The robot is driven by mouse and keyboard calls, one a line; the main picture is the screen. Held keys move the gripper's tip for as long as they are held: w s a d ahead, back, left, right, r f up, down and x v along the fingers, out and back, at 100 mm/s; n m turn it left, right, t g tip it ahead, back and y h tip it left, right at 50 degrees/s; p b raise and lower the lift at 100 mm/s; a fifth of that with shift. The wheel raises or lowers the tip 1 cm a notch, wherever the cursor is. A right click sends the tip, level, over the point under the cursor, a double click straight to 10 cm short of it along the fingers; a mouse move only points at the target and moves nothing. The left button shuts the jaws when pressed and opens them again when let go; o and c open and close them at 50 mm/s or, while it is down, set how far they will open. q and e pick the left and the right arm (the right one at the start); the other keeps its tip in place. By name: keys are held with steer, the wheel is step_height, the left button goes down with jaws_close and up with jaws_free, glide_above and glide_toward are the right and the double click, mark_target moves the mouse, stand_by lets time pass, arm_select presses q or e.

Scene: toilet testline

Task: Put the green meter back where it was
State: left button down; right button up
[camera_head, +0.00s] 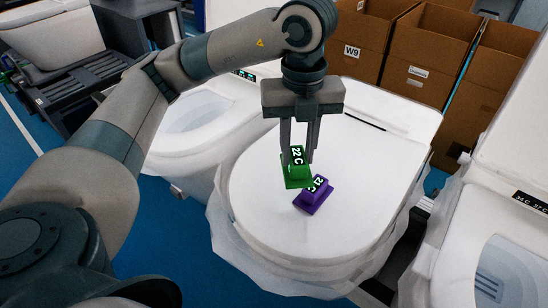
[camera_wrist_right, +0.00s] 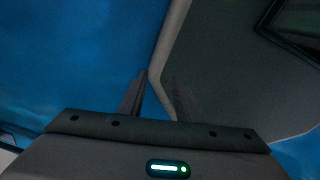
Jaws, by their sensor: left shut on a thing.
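The green meter (camera_head: 296,173), with a display reading 22 C, is between the fingers of my left gripper (camera_head: 299,155). The gripper is shut on it, over the closed white toilet lid (camera_head: 260,215). I cannot tell whether the meter touches the lid. A purple meter (camera_head: 314,195), reading 21 C, lies on the lid right beside the green one, to its lower right. My right gripper (camera_wrist_right: 158,90) shows only in the right wrist view. Its two fingers stand apart with nothing between them, over blue floor and a grey surface.
Another toilet with an open bowl (camera_head: 192,112) stands behind to the left, and one (camera_head: 505,270) stands at the right edge. Cardboard boxes (camera_head: 425,50) stand at the back right. The front part of the closed lid is clear.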

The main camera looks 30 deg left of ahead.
arm_select(q)
steer(key=w+a+f+p, duration=0.1)
steer(key=a+f, duration=0.1)
steer(key=a, duration=0.1)
steer(key=w+a+f+p, duration=0.1)
steer(key=w+a+f, duration=0.1)
steer(key=a, duration=0.1)
steer(key=w+a+f+p, duration=0.1)
steer(key=a+f, duration=0.1)
steer(key=a, duration=0.1)
steer(key=shift+w, duration=0.35)
steer(key=shift+f+p, duration=0.45)
steer(key=shift+p, duration=0.1)
step_height(320, 180, down, 2)
steer(key=shift+p, duration=0.6)
steer(key=shift+f, duration=0.5)
steer(key=shift+d, duration=0.1)
